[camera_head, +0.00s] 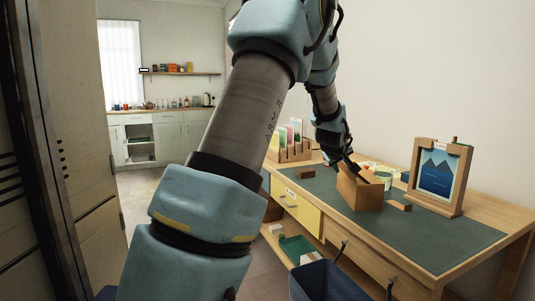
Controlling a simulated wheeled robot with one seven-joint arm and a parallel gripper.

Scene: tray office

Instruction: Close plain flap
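A brown box (361,192) stands on the dark green mat (430,235) on the desk. A flap seems to stick up at its top edge, but it is too small to tell which flap is the plain one or how far it is folded. My gripper (352,166) is at the end of my arm, pointing down at the top left of the box. It looks to be touching or just above the box's upper edge; I cannot tell which. Its fingers are dark and small, so their opening does not show. The inside of the box is hidden.
A framed mountain picture (439,176) stands right of the box. A small brown block (305,173) and a wooden piece (399,205) lie on the mat. An organizer (291,152) stands behind. A dark blue bin (325,283) is in front of the desk. The front right mat is clear.

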